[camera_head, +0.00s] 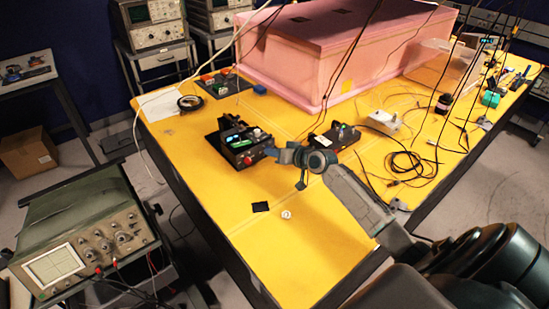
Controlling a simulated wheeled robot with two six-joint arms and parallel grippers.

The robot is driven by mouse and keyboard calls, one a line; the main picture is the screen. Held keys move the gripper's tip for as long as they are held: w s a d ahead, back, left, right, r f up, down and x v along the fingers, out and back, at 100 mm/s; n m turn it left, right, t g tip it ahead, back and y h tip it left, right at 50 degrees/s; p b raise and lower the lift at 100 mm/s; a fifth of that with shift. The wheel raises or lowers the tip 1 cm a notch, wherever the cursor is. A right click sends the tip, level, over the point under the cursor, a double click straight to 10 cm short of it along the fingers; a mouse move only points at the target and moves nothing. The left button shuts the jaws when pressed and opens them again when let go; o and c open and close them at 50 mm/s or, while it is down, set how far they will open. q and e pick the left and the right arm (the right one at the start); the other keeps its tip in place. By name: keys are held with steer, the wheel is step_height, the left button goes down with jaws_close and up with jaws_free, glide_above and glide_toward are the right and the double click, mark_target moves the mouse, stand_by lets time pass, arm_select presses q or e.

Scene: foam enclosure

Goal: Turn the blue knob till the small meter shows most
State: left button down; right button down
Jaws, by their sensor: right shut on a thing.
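A black instrument box (240,146) with a lit green screen stands on the yellow table, left of the middle. My right gripper (277,152) reaches in from the lower right, with its tips at the right end of this box. It is shut on what seems to be the blue knob, which the fingers mostly hide. The small meter cannot be told for sure, and no reading is legible at this size. My left gripper is not in view.
A second black box (335,137) stands close behind my right gripper. A large pink foam enclosure (290,62) fills the back of the yellow table (215,200). Loose black cables (405,163) lie to the right. A black patch (260,207) and a small white ring (286,214) lie in front.

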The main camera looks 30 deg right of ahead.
stand_by(0.4)
steer(key=c, duration=1.3)
jaws_free()
steer(key=shift+o, duration=0.2)
steer(key=shift+d, duration=0.1)
steer(key=b+v, duration=0.2)
steer(key=v, duration=0.7)
steer(key=shift+s+d, duration=0.1)
steer(key=shift+v, duration=0.8)
steer(key=shift+r, duration=0.1)
